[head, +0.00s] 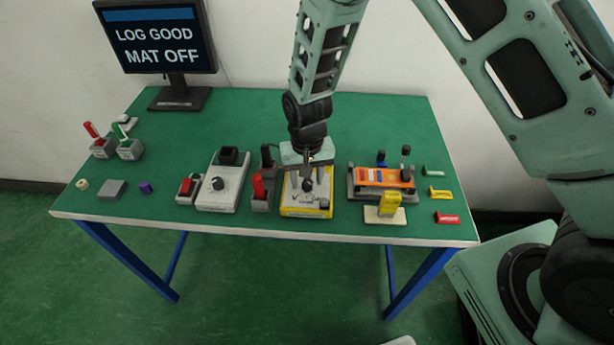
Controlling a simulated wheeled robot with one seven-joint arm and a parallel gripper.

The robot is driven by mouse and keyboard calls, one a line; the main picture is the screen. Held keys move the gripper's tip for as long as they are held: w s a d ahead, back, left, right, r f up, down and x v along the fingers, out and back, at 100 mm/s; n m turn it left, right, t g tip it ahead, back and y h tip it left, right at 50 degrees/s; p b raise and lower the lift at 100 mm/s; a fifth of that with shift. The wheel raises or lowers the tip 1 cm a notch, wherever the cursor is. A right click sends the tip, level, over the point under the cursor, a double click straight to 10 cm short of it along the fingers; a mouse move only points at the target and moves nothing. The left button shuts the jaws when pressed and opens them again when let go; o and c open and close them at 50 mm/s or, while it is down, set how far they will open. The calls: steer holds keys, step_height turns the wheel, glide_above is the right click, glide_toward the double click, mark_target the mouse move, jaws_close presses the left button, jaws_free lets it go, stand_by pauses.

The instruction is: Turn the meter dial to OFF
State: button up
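A yellow-edged box with a pale face (305,211), which looks like the meter, sits on the front middle of the green table. A dark round knob (307,185) shows on its face; its pointer and any OFF mark are too small to read. My gripper (307,174) reaches down from above over this box, with its tip at or just above the knob. I cannot tell whether the fingers touch it or how far apart they are. The gripper hides the back part of the box.
A grey box with a black knob (217,184) and a red-lever fixture (261,190) stand to the left. An orange device (383,178) in a grey holder and a yellow block on a stand (388,207) are on the right. A monitor (156,37) reads "LOG GOOD MAT OFF". The table's back is mostly clear.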

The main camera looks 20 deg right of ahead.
mark_target(307, 180)
step_height(307, 180, up, 17)
steer(key=b, duration=0.2)
steer(key=shift+r+b, duration=0.2)
steer(key=shift+b, duration=0.1)
stand_by(0.4)
steer(key=s+r+n, duration=0.3)
steer(key=s+n, duration=0.5)
steer(key=s, duration=1.6)
steer(key=shift+d+y, duration=0.2)
steer(key=shift+y, duration=0.1)
steer(key=shift+r, duration=0.1)
